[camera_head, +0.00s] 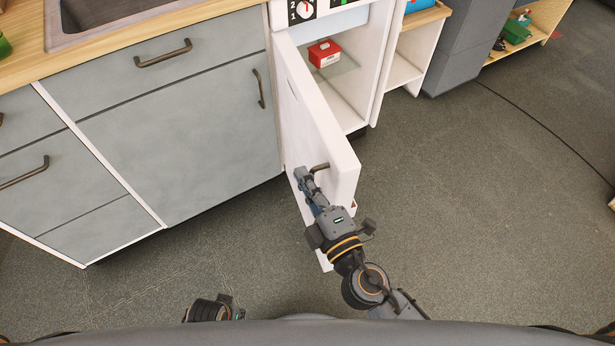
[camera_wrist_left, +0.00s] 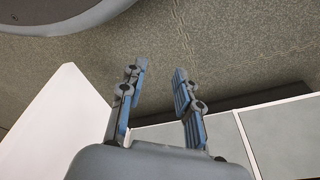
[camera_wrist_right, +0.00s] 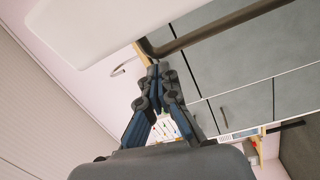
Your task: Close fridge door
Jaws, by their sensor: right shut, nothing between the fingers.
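The white fridge door (camera_head: 318,115) stands open, swung out towards me from the white fridge cabinet (camera_head: 378,60). Its dark handle (camera_head: 320,167) is near the free edge. My right gripper (camera_head: 302,176) is at the handle side of the door, beside the handle. Its fingers are shut and empty in the right wrist view (camera_wrist_right: 155,72); whether they touch the door I cannot tell. My left gripper (camera_wrist_left: 158,72) shows in the left wrist view, fingers apart and empty, over the floor. In the head view only part of my left arm shows at the bottom edge.
Grey cabinets (camera_head: 185,110) with dark handles stand left of the fridge, under a wooden counter with a sink (camera_head: 105,15). A red box (camera_head: 324,53) sits on the shelf inside the fridge. The floor (camera_head: 480,220) to the right is clear.

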